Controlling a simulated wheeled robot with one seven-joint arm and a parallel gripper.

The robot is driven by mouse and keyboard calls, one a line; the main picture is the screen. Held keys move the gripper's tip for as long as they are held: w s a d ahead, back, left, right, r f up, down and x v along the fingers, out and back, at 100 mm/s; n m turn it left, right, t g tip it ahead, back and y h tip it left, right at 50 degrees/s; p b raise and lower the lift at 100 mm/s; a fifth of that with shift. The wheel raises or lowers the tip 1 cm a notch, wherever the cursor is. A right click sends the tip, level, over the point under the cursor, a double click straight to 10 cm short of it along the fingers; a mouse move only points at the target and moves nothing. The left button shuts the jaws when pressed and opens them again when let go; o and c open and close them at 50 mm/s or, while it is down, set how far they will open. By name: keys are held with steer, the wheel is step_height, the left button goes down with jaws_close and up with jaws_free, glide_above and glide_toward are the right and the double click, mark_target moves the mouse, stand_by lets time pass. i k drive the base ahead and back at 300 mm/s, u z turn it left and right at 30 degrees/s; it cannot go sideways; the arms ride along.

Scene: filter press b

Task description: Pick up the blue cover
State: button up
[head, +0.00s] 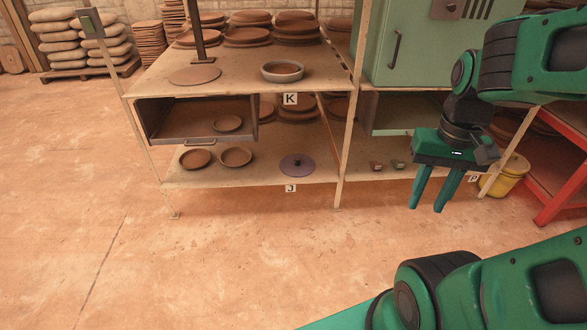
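The blue cover (296,170) is a flat, round, bluish-purple disc with a small dark knob in its middle. It lies on the lower shelf (262,180) of the rack, near the front edge and above the label J. My gripper (426,209) hangs in front of the rack, to the right of the cover and apart from it. Its two green fingers point down and stand apart with nothing between them. Nothing hides the cover.
Brown dishes (235,156) lie left of the cover. An open drawer (200,119) hangs above them. A rack post (345,130) stands between the cover and my gripper. A yellow bucket (504,178) is at right. The floor in front is clear.

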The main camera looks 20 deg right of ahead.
mark_target(296, 165)
steer(key=u, duration=0.05)
steer(key=i, duration=1)
steer(key=z, duration=0.05)
